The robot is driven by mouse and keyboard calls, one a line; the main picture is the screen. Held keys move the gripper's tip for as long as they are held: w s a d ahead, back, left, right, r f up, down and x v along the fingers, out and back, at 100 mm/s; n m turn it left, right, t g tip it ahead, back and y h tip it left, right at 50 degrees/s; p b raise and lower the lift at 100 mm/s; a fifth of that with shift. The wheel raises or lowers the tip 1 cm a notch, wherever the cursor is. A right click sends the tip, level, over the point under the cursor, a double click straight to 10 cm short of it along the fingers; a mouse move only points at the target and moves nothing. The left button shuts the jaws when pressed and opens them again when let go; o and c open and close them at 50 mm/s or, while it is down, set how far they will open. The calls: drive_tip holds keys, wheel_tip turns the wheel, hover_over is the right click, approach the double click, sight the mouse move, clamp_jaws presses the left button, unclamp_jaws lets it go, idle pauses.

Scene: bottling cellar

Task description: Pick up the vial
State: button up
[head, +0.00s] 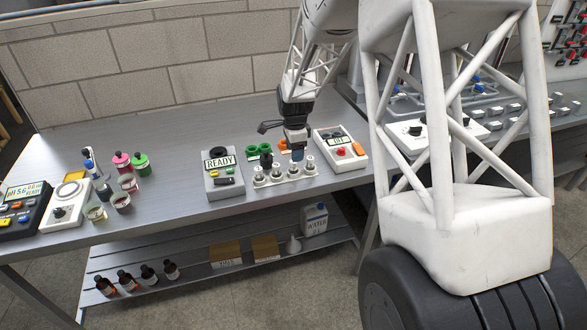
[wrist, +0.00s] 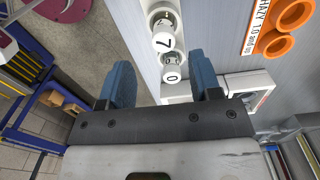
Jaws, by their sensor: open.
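Several vials with pale caps stand upright in a row in a white rack (head: 262,183) on the steel bench. In the wrist view, one vial (wrist: 166,43) has a white cap marked 7, and another vial (wrist: 172,73) has a cap marked 0. My gripper (head: 297,154) is over the back of the rack, in front of part of the row. In the wrist view my gripper (wrist: 158,63) is open, with its blue fingers apart on either side of the vial marked 0. Nothing is held. I cannot tell whether the fingers touch a vial.
Green rings (head: 259,149) and orange rings (wrist: 272,44) lie behind. Pink and green jars (head: 123,162) stand farther left.

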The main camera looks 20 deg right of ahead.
drive_tip(key=shift+f, duration=0.1)
drive_tip(key=shift+w+f, duration=0.2)
drive_tip(key=shift+f, duration=2.35)
drive_tip(key=c, duration=1)
drive_tip(key=shift+r, duration=0.2)
drive_tip(key=shift+r, duration=1.45)
drive_tip(key=shift+s+a+r, duration=0.1)
drive_tip(key=shift+s+r, duration=0.1)
drive_tip(key=shift+s, duration=0.1)
drive_tip(key=s, duration=0.5)
drive_tip(key=s+a+r, duration=0.1)
drive_tip(key=s, duration=0.9)
drive_tip(key=shift+s+a+r, duration=0.15)
drive_tip(key=shift+a+r, duration=0.05)
drive_tip(key=shift+a, duration=0.1)
